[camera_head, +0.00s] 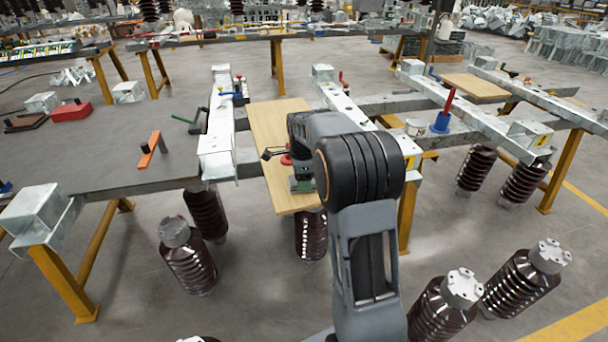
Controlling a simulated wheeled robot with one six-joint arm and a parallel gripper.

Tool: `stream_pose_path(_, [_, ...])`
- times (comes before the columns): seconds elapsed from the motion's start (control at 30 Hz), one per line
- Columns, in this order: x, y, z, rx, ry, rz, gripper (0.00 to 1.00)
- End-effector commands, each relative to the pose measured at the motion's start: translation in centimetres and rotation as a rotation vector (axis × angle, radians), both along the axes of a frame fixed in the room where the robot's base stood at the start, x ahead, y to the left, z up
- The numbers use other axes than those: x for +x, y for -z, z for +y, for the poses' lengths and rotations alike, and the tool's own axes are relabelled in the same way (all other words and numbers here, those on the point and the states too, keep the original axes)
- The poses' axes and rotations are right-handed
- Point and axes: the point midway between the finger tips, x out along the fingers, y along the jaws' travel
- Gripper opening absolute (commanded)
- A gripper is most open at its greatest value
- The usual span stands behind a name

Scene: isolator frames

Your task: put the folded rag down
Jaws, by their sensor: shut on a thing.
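My gripper (300,184) points down over the wooden board (271,125), near its front right part, and my arm hides much of it from this side. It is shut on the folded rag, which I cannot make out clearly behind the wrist. A small red patch (286,159) shows just left of my wrist. I cannot tell whether it is part of the rag or another thing on the board. I also cannot tell whether the rag touches the board.
Left of the board stands a metal beam (217,135), then a grey table (110,160) with an orange tool (150,149) and a red box (70,111). Another beam (345,103) is at right. The board's far half is bare. Brown insulators (187,260) stand below.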

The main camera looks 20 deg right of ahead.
Motion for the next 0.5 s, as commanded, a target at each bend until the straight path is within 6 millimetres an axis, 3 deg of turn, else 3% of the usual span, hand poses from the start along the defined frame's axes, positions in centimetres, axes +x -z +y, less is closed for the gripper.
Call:
stream_pose_path(0.37, [0.03,0.22,-0.03,0.000,0.000,-0.001,0.39])
stream_pose_path(0.4, [0.02,0.23,-0.03,0.000,0.000,0.000,0.64])
stream_pose_path(0.5, [0.02,0.22,-0.03,0.000,0.000,0.000,0.73])
